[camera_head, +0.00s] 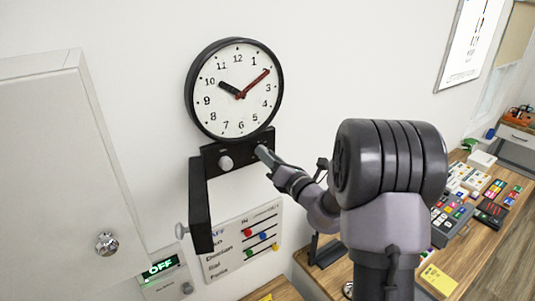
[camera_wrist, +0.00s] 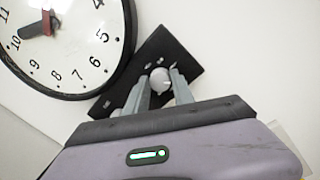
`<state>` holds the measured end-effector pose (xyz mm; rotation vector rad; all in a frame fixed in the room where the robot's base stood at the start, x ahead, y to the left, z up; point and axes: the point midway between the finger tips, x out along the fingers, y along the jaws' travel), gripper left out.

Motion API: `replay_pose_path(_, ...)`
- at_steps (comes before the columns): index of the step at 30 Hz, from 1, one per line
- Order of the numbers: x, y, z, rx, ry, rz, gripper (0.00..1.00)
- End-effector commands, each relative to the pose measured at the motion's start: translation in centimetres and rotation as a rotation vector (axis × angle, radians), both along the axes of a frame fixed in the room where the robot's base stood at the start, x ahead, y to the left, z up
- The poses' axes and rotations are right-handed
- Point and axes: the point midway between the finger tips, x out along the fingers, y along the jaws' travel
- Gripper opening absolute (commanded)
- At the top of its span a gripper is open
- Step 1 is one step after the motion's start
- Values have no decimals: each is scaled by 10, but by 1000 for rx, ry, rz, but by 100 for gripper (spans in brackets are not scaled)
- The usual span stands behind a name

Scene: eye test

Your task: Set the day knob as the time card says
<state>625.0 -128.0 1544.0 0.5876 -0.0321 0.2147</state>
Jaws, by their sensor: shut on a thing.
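A round wall clock (camera_head: 210,115) has its black hour hand near 10 and its red hand near 2; part of it shows in the wrist view (camera_wrist: 75,80). Below it is a black panel (camera_head: 240,156) with a grey knob (camera_head: 225,162) on its left. My gripper (camera_head: 264,153) is at the panel's right end. In the wrist view my gripper (camera_wrist: 162,84) has its fingers on either side of a round grey knob (camera_wrist: 160,77), shut on it. The panel's small labels are too small to read, so I cannot tell which is the day knob. I cannot identify a time card.
A white cabinet (camera_head: 60,150) and a green OFF display (camera_head: 160,268) are at left. A cluttered wooden desk (camera_head: 505,215) is at right.

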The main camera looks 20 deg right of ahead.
Motion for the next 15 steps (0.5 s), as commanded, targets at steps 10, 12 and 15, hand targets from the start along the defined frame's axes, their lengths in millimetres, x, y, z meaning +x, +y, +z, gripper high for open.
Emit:
replay_pose_path(10, 0, 0, 0, 14, 2, -1, 0)
replay_pose_path(12, 0, 0, 0, 14, 2, -1, 0)
replay_pose_path(15, 0, 0, 0, 14, 2, -1, 31)
